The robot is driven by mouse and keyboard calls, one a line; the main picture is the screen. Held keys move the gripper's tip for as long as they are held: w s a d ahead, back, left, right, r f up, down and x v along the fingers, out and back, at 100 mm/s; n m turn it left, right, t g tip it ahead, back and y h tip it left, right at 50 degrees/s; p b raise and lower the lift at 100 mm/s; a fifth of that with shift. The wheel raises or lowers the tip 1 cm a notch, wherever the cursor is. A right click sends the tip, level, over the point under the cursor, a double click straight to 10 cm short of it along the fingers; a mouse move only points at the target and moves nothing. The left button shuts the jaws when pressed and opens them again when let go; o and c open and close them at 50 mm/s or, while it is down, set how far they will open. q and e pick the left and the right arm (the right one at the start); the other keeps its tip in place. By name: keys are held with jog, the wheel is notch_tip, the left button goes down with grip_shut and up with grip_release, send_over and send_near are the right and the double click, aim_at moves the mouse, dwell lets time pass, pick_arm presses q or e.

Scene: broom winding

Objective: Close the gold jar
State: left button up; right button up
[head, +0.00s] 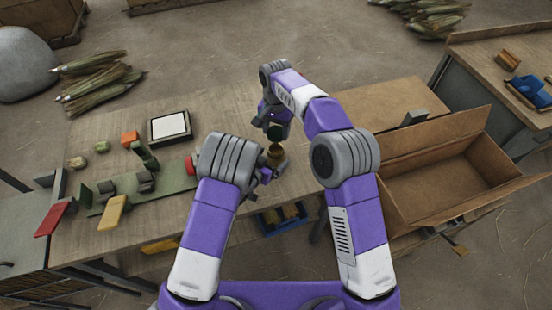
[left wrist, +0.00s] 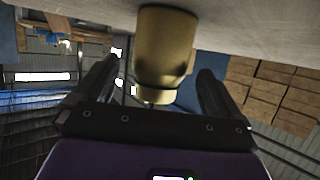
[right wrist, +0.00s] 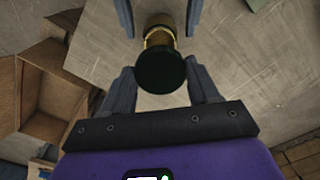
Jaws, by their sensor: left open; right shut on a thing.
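The gold jar (head: 276,154) stands on the wooden table. In the left wrist view the jar (left wrist: 165,45) appears inverted, between the fingers of my left gripper (left wrist: 160,88), which is open with gaps on both sides. The left gripper (head: 274,172) is low beside the jar in the head view. My right gripper (head: 273,122) is above the jar, shut on a dark green lid (head: 274,132). In the right wrist view the lid (right wrist: 160,69) is between the right fingers (right wrist: 162,88) and partly covers the jar (right wrist: 160,38). The lid does not show on the jar's neck in the left wrist view.
A white-topped square box (head: 170,127), a green base with upright parts (head: 130,195), red, yellow and orange blocks stand on the left of the table. An open cardboard box (head: 440,180) is at right. A blue bin (head: 280,219) sits below the table's front edge.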

pick_arm(q)
jog(key=shift+x, duration=1.75)
jog(key=c, duration=1.5)
pick_arm(e)
send_over(276, 145)
jog(key=s, duration=0.2)
jog(key=shift+s+f, duration=0.2)
jog(key=shift+f, duration=2.3)
jog(key=shift+f, duration=0.1)
jog(key=shift+f, duration=0.75)
jog(key=shift+f, duration=0.6)
